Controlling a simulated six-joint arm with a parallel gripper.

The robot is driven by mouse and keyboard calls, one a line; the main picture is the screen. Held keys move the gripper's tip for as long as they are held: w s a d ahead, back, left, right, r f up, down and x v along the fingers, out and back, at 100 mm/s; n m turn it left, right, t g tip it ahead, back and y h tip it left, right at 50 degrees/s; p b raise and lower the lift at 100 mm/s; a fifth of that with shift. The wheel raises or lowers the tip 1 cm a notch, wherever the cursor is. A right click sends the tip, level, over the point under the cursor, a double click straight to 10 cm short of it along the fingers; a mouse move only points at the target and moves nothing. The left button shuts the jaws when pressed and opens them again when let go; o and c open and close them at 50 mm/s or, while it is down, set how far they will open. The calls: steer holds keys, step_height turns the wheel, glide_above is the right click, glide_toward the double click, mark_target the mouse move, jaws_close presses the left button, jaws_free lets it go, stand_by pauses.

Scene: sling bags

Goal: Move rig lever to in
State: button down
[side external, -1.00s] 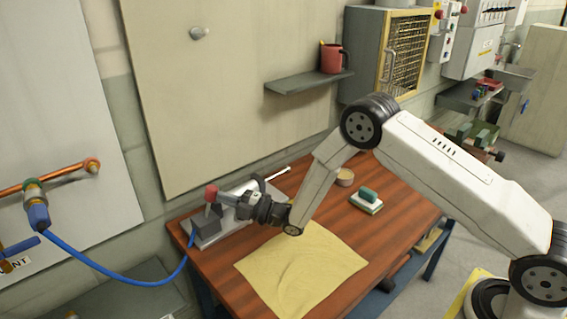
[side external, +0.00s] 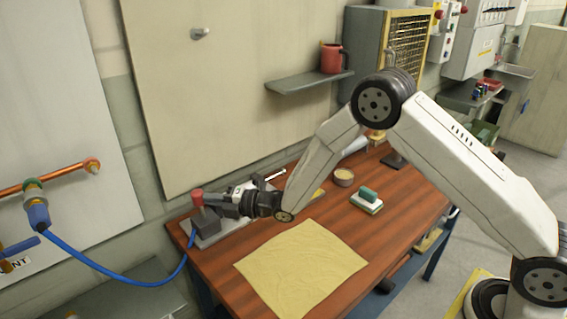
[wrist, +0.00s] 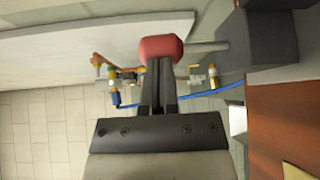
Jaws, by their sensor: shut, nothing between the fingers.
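The rig lever has a red knob (side external: 197,197) on a short rod above a dark grey block (side external: 205,223), which sits on a light plate at the table's left back corner. In the side view the lever stands nearly upright, leaning slightly left. In the wrist view the red knob (wrist: 160,48) lies just past my fingertips, with its grey rod (wrist: 208,46) running right into the block (wrist: 265,42). My gripper (side external: 215,201) is shut and empty, right of the knob; its fingers (wrist: 160,84) lie side by side. I cannot tell whether they touch the knob.
A yellow cloth (side external: 300,268) lies on the wooden table (side external: 400,215). A green-and-white sponge (side external: 367,200) and a round tin (side external: 343,178) are behind it. A blue hose (side external: 130,282) runs from the wall pipe to the block. A shelf (side external: 308,82) holds a red mug.

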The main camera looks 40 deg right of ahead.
steer(key=shift+a+n+h, duration=0.3)
steer(key=shift+a+n, duration=0.05)
steer(key=shift+n, duration=0.05)
steer(key=shift+s+d, duration=0.1)
steer(key=r+v, duration=0.1)
steer(key=v, duration=0.8)
steer(key=shift+s+r, duration=0.25)
steer(key=shift+d, duration=0.15)
steer(key=s+d+m+g+h, duration=0.5)
steer(key=s+d+m+h, duration=0.4)
steer(key=m, duration=0.6)
steer(key=s+d+m+g, duration=0.4)
steer(key=s+m+g, duration=0.2)
steer(key=s+m, duration=0.6)
steer(key=shift+s+h, duration=0.3)
steer(key=shift+s, duration=0.5)
